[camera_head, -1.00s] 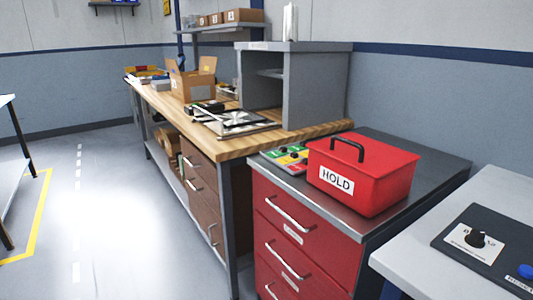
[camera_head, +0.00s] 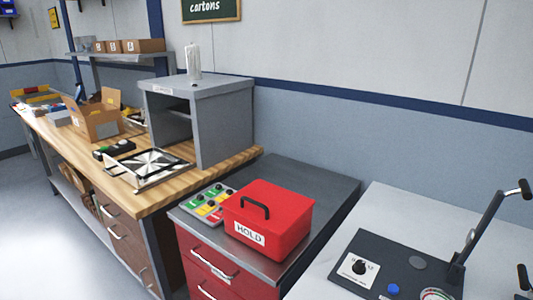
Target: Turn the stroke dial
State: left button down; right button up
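The dial (camera_head: 360,267) is a black knob on a white labelled plate at the left of a dark panel (camera_head: 337,264). The panel lies on a light grey table at the lower right. The label print is too small to read fully, so I cannot tell the dial's setting. A blue button (camera_head: 393,289) sits to the right of the dial. A black lever post (camera_head: 480,228) rises from the panel's right side. Neither of my grippers shows in the head view.
A red box marked HOLD (camera_head: 283,215) stands on a red drawer cabinet (camera_head: 330,178) left of the grey table (camera_head: 400,208). A control board with coloured squares (camera_head: 208,203) lies beside the box. A wooden workbench (camera_head: 150,200) with a grey cabinet (camera_head: 225,120) is farther left. Floor shows at the far left.

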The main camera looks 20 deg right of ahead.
aim_at(359, 268)
jog(key=z, duration=1.65)
jog(key=j+u, duration=0.15)
jog(key=j, duration=0.9)
jog(key=i, duration=0.05)
